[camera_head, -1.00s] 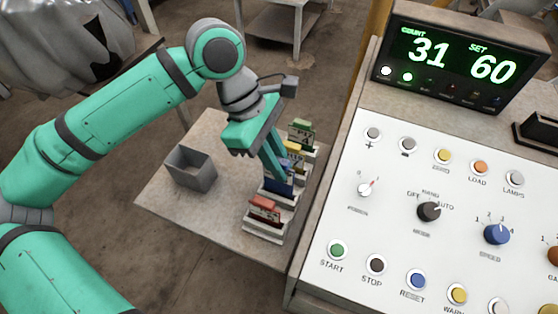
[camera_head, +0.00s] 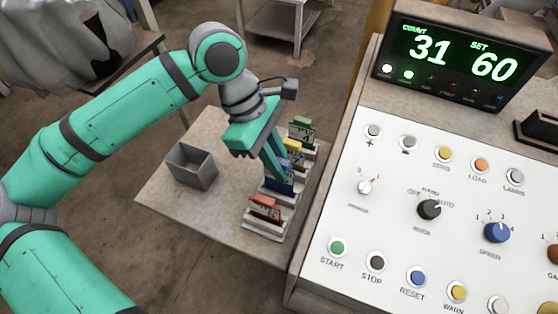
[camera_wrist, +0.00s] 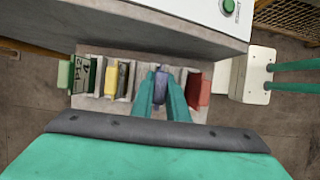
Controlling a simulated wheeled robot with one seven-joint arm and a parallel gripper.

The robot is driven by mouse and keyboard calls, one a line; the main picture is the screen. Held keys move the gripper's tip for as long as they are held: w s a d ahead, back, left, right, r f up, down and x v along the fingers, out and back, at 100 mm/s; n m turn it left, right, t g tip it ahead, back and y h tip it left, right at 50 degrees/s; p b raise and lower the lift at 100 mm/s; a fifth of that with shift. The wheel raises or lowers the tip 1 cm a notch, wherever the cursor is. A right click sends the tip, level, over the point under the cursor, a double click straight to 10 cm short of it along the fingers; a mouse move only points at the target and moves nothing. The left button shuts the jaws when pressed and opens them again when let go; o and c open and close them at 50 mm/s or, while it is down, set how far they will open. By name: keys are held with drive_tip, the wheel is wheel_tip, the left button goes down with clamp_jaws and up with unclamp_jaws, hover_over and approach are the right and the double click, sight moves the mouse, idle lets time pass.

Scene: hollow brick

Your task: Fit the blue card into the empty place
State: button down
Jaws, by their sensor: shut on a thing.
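The blue card (camera_head: 279,187) is between the fingers of my gripper (camera_head: 279,177), low in the card rack (camera_head: 262,232). In the wrist view the blue card (camera_wrist: 160,86) shows between my two green fingertips (camera_wrist: 161,100). My gripper is shut on it. The card stands about upright in the row, between the yellow card (camera_head: 293,146) and the red card (camera_head: 264,203). A green card (camera_head: 302,124) stands at the far end. My fingers partly hide the blue card, and I cannot tell whether it is fully seated.
The rack stands on a small table (camera_head: 165,203). A grey open bin (camera_head: 192,168) stands left of the rack. A control panel (camera_head: 385,235) with knobs and buttons rises close on the right. The table front left of the rack is clear.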

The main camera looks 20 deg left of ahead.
drive_tip(key=shift+f, duration=1.4)
idle(0.4)
drive_tip(key=c, duration=1.7)
unclamp_jaws()
drive_tip(key=shift+w, duration=0.1)
drive_tip(key=shift+o, duration=0.2)
drive_tip(key=v, duration=1)
drive_tip(key=shift+a+r, duration=0.2)
drive_tip(key=shift+r, duration=0.1)
